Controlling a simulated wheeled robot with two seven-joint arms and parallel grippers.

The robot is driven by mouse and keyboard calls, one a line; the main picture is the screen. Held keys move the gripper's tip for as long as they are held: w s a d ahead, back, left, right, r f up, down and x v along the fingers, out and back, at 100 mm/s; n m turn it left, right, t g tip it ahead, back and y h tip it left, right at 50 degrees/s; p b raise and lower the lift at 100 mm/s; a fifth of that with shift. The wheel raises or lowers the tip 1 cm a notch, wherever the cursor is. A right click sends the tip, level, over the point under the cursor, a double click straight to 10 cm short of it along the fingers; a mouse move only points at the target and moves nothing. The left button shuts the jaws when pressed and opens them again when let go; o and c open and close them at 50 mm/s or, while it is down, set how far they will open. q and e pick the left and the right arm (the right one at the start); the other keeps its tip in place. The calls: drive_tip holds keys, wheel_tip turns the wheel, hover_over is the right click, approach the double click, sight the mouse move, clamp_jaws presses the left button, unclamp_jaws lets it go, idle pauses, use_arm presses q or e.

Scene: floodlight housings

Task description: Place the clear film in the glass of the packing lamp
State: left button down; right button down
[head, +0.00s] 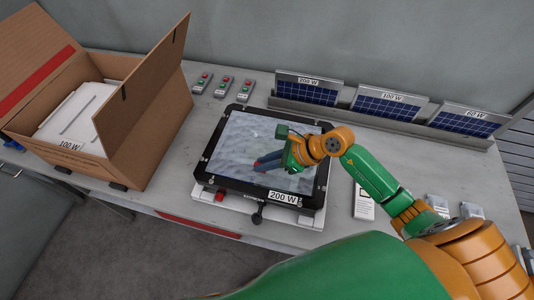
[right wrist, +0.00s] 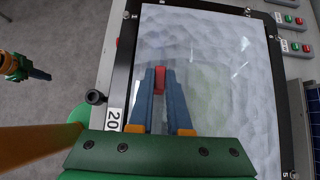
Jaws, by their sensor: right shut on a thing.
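The packing lamp (head: 318,190) lies flat on the table, a black frame around a pale, rippled glass (head: 235,135), with a "200 W" label on its front edge. My left gripper (right wrist: 38,74) shows only at the wrist view's left edge, away from the lamp.
An open cardboard box (head: 150,128) marked "100 W" stands at the left with a white block inside. Several small button boxes (head: 225,87) stand behind the lamp. A rack (head: 360,115) of blue panels lines the back right.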

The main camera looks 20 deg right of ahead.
drive_tip(key=shift+s+f, duration=0.2)
drive_tip(key=shift+f, duration=0.3)
drive_tip(key=shift+w+d+f, duration=0.1)
drive_tip(key=shift+w+d, duration=0.1)
drive_tip(key=shift+d, duration=0.2)
drive_tip(key=c, duration=1)
unclamp_jaws()
drive_tip(key=shift+c, duration=0.2)
drive_tip(key=shift+o, duration=0.9)
drive_tip(key=shift+a, duration=0.2)
drive_tip(key=shift+s+a, duration=0.15)
drive_tip(key=shift+d+r, duration=0.25)
drive_tip(key=shift+d, duration=0.1)
use_arm(q)
drive_tip(key=f+b, duration=0.3)
drive_tip(key=shift+d+f, duration=0.2)
drive_tip(key=shift+d, duration=0.15)
use_arm(e)
drive_tip(key=v, duration=1.1)
drive_tip(key=shift+r, duration=0.2)
drive_tip(key=shift+s, duration=0.15)
